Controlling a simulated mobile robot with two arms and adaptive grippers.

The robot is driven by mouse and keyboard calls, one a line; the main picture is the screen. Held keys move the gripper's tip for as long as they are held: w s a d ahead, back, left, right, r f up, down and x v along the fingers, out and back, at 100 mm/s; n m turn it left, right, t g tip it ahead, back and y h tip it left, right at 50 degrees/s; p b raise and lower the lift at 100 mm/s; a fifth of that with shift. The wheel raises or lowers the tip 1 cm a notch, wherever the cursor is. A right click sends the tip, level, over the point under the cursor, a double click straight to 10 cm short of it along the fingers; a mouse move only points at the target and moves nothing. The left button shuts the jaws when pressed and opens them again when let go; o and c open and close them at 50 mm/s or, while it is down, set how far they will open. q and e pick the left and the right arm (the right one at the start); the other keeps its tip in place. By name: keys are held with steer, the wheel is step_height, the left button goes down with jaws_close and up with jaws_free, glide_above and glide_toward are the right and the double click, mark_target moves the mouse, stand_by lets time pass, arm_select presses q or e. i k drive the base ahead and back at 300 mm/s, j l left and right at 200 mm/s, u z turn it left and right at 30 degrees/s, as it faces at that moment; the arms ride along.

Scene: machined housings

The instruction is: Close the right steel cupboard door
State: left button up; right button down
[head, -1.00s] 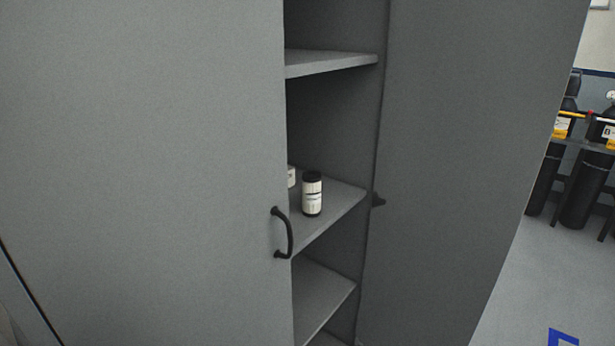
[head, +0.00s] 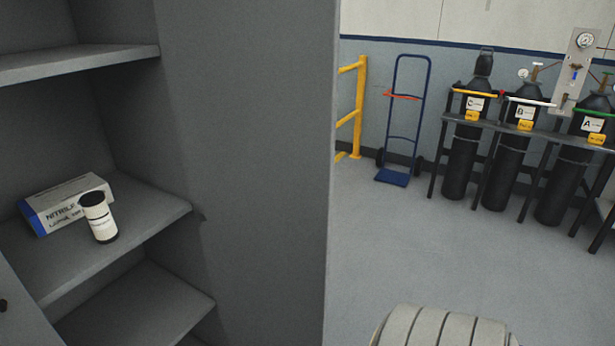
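The right steel cupboard door (head: 250,170) stands open, a tall dark grey panel to the right of the shelves. Its free edge runs down the picture near the middle, with open floor beyond it. I see no handle on this face. Part of the left door (head: 22,315) shows at the lower left edge, with a bit of its dark handle (head: 3,305). Neither of my grippers is in view.
A glove box (head: 70,200) and a white bottle with dark cap (head: 100,218) stand on the middle shelf (head: 150,215). Gas cylinders (head: 508,150), a blue hand truck (head: 405,130) and a yellow rail (head: 350,115) stand at the back. Floor (head: 400,240) between is clear.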

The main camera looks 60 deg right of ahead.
mark_target(252, 85)
steer(key=k+l+u, duration=0.1)
steer(key=l, duration=0.3)
steer(key=k+l, duration=0.1)
steer(key=l, duration=0.35)
steer(key=k+l+u, duration=0.15)
steer(key=l, duration=0.25)
steer(key=k+l, duration=0.1)
steer(key=l, duration=0.3)
steer(key=k+l+u, duration=0.15)
steer(key=l, duration=0.25)
steer(key=i+l, duration=0.1)
steer(key=l, duration=0.25)
steer(key=i+l+u, duration=0.1)
steer(key=l, duration=0.25)
steer(key=i+l, duration=0.1)
steer(key=l, duration=0.2)
steer(key=i+l, duration=0.1)
steer(key=l, duration=0.25)
steer(key=u, duration=0.05)
